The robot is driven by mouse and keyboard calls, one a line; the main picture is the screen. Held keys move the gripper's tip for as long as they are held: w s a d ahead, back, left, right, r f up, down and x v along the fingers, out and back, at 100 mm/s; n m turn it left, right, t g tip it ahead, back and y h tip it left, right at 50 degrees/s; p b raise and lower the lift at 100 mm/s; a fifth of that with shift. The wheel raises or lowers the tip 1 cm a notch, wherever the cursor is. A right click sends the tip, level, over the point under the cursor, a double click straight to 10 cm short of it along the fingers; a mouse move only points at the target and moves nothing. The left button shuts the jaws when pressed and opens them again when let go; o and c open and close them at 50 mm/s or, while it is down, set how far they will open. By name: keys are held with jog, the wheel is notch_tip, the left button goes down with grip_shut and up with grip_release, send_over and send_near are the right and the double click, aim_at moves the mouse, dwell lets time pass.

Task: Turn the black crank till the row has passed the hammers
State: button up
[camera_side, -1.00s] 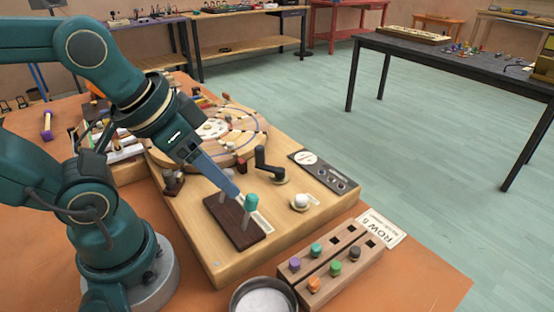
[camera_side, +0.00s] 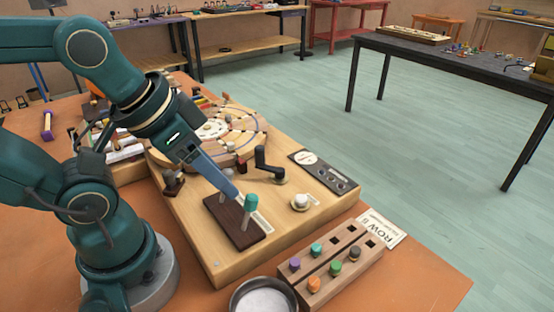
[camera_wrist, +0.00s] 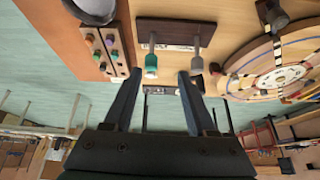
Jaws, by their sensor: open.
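The black crank (camera_side: 266,166) stands on the wooden board (camera_side: 220,258), right of the round disc (camera_side: 252,126), in the side view. My gripper (camera_side: 234,192) is apart from the crank, to its lower left, close to a teal-capped lever (camera_side: 251,204) on a dark base (camera_side: 222,222). In the wrist view my gripper (camera_wrist: 159,74) is open, with nothing between its fingers. The teal-capped lever (camera_wrist: 151,65) shows beyond the fingertips, with a grey lever to its right (camera_wrist: 196,64). The disc (camera_wrist: 280,70) is at the right there. I cannot make out the hammers clearly.
A white knob (camera_side: 301,201) and a dark panel (camera_side: 325,172) are on the board's right side. In front stand a peg rack (camera_side: 340,268) with several coloured pegs and a round metal dish (camera_side: 238,300). A row card (camera_side: 383,228) lies behind the rack.

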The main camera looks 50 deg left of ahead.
jog(key=m, duration=0.1)
jog(key=m+g, duration=0.4)
jog(key=m, duration=0.5)
send_near(260, 146)
jog(key=d+f, duration=0.2)
jog(key=d, duration=0.1)
jog(key=shift+n+g, duration=0.3)
jog(key=shift+g, duration=0.5)
jog(key=a+f, duration=0.1)
jog(key=f, duration=0.1)
jog(key=w+a+f, duration=0.1)
jog(key=f, duration=0.1)
jog(key=shift+w+a, duration=0.15)
jog(key=shift+a, duration=0.25)
jog(key=shift+f, duration=2.55)
grip_shut()
